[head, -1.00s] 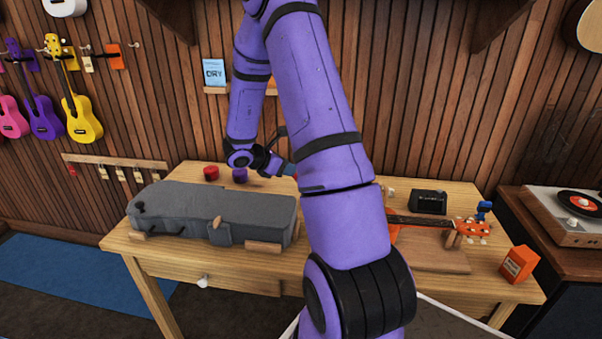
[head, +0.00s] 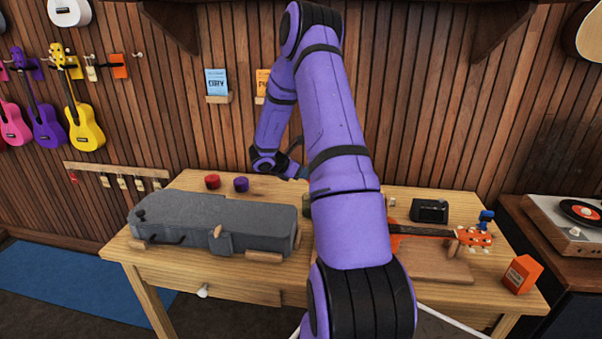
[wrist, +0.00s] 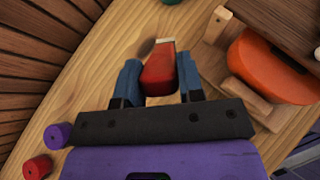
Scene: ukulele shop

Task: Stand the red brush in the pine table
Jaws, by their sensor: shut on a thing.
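The red brush (wrist: 158,72) is between the two blue fingers of my gripper (wrist: 160,82) in the wrist view. The gripper is shut on it. The brush's pale tip points away from the gripper, over the pine table (wrist: 105,92). A darker oval patch shows on the wood beside the tip; I cannot tell whether it is a hole or a shadow. In the head view the pine table (head: 180,273) stands against the wall.
A red cylinder (head: 212,181) and a purple cylinder (head: 241,184) stand at the table's back left. A grey case (head: 190,220) fills the front left. An orange ukulele (head: 425,233), a black box (head: 429,210) and an orange box (head: 522,273) are on the right.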

